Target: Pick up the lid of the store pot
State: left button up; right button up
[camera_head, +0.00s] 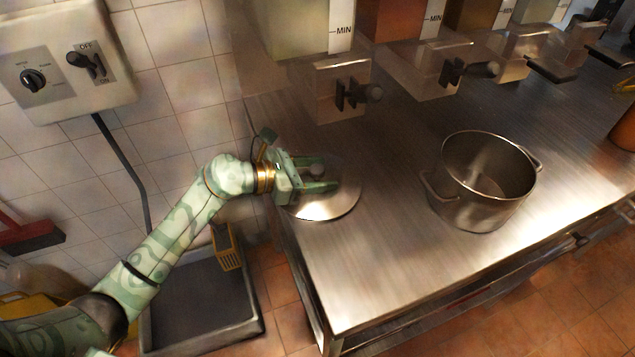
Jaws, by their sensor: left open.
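The lid (330,206) is a round, shiny metal disc lying on the left end of the steel counter. Its small knob (318,171) shows between the fingers of my left gripper (321,174). My left gripper is open, with one finger on each side of the knob; I cannot tell whether either finger touches it. The steel pot (482,185) stands upright and uncovered on the counter to the right of the lid, with a handle on each side. My right gripper is not in view.
The steel counter (385,280) has free room between lid and pot and in front of them. Dispensers with dark taps (357,95) hang over its back edge. A wall switch box (65,60) is at upper left. A dark floor basin (200,305) sits below my left arm.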

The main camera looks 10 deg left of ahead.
pick_arm(q)
jog(key=c, duration=1.1)
jog(key=shift+r, duration=0.15)
jog(key=shift+c, duration=0.2)
